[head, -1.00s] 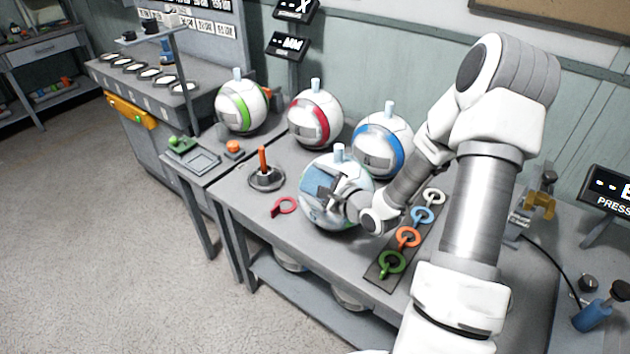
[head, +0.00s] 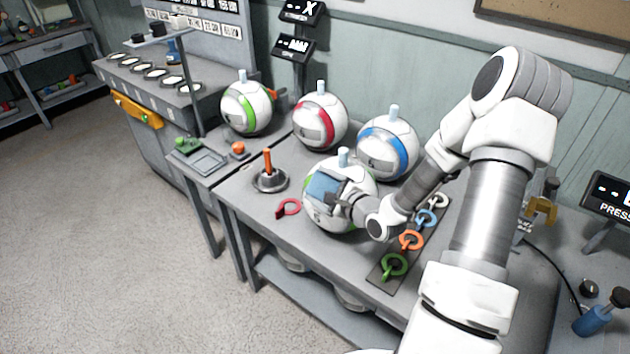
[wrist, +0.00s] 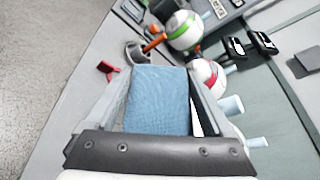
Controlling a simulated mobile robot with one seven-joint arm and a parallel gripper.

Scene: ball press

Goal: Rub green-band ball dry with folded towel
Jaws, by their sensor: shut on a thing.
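A white ball with a green band (head: 318,217) sits at the front of the bench, its light-blue neck on top. My gripper (head: 340,190) is shut on the folded blue towel (head: 322,187) and holds it against the ball's upper face, as far as I can tell. The towel covers part of the band. In the wrist view the towel (wrist: 157,98) fills the space between the fingers, and the ball beneath is hidden.
A red-banded ball (head: 319,122) and a blue-banded ball (head: 387,147) stand close behind. A rack of coloured rings (head: 394,264) lies right of the front ball.

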